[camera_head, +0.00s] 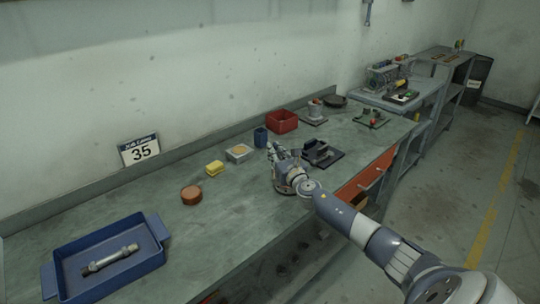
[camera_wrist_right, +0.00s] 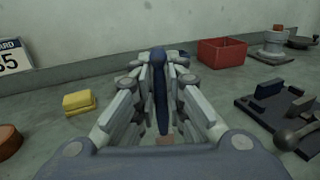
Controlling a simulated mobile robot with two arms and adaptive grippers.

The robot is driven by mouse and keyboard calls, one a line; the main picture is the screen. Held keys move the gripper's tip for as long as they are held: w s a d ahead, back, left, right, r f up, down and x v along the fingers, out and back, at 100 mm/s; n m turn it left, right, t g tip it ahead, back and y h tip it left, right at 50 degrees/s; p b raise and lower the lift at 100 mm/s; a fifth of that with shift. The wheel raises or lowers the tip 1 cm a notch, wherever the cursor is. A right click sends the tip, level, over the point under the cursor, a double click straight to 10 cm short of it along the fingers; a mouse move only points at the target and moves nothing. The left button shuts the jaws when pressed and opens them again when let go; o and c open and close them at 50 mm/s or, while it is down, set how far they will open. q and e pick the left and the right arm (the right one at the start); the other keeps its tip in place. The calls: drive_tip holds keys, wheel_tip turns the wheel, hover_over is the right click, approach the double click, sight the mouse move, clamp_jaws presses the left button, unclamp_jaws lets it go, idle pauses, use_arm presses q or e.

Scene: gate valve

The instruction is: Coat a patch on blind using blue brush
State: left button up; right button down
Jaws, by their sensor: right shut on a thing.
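My right gripper (camera_head: 272,151) is over the middle of the workbench, seen small in the head view. In the right wrist view my right gripper (camera_wrist_right: 161,88) is shut on a slim dark blue upright thing, which looks like the blue brush (camera_wrist_right: 161,100); its lower end is hard to make out. I cannot tell which thing is the blind. My left gripper is not in view.
A blue tray (camera_head: 149,231) holds a metal rod. Bare bench lies around the disc.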

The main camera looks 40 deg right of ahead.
sight(274, 142)
wheel_tip(274, 142, up, 6)
drive_tip(key=p, duration=0.5)
drive_tip(key=shift+p, duration=0.4)
drive_tip(key=shift+r, duration=0.1)
wheel_tip(274, 142, up, 3)
drive_tip(key=p, duration=0.3)
drive_tip(key=shift+a, duration=0.1)
idle(0.6)
